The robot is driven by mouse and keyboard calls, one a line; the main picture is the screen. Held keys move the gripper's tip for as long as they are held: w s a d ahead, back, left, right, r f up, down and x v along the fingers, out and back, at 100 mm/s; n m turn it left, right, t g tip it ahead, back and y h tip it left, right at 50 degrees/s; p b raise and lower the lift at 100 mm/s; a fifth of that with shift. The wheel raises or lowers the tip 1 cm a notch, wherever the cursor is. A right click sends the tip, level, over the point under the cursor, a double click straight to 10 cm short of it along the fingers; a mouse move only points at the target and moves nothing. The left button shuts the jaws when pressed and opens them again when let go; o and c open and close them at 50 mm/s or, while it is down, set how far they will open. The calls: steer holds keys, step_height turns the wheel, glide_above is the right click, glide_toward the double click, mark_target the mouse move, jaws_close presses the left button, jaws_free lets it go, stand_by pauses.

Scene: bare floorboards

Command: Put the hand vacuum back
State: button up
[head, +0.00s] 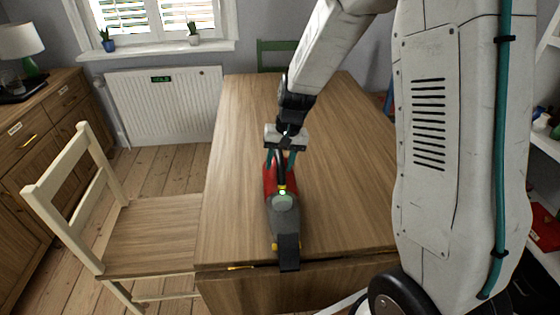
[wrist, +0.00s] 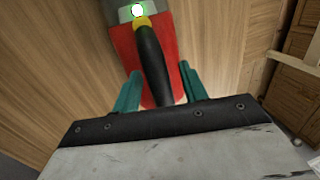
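The hand vacuum (head: 284,217) lies on the wooden table near its front edge. It has a red rear body, a grey front part and a dark nozzle pointing toward the front edge. In the wrist view its black handle (wrist: 152,65) runs over the red body (wrist: 122,42). My gripper (head: 282,162) is over the red rear end. In the wrist view my gripper (wrist: 159,78) has its two teal fingers apart, one on each side of the handle, with gaps showing. The lower ends of the fingers are partly hidden in the head view.
The table (head: 335,185) is otherwise clear. A wooden chair (head: 150,235) stands at its left side, and a green chair (head: 275,50) is at the far end. A sideboard (head: 55,130) with a lamp is at the left. White shelves (head: 545,150) stand at the right edge.

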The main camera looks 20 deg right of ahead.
step_height(320, 180, up, 12)
steer(key=d+f, duration=0.1)
steer(key=d, duration=0.1)
steer(key=s+a+r+n+h, duration=0.1)
steer(key=s+r, duration=0.3)
steer(key=s, duration=0.3)
steer(key=s+a+r+n, duration=0.1)
steer(key=s+r, duration=0.4)
steer(key=s, duration=0.2)
steer(key=s+n+h, duration=0.1)
steer(key=s, duration=1.4)
steer(key=shift+d+f+n+t, duration=0.25)
steer(key=shift+d+n+t, duration=0.05)
steer(key=shift+d+t, duration=0.1)
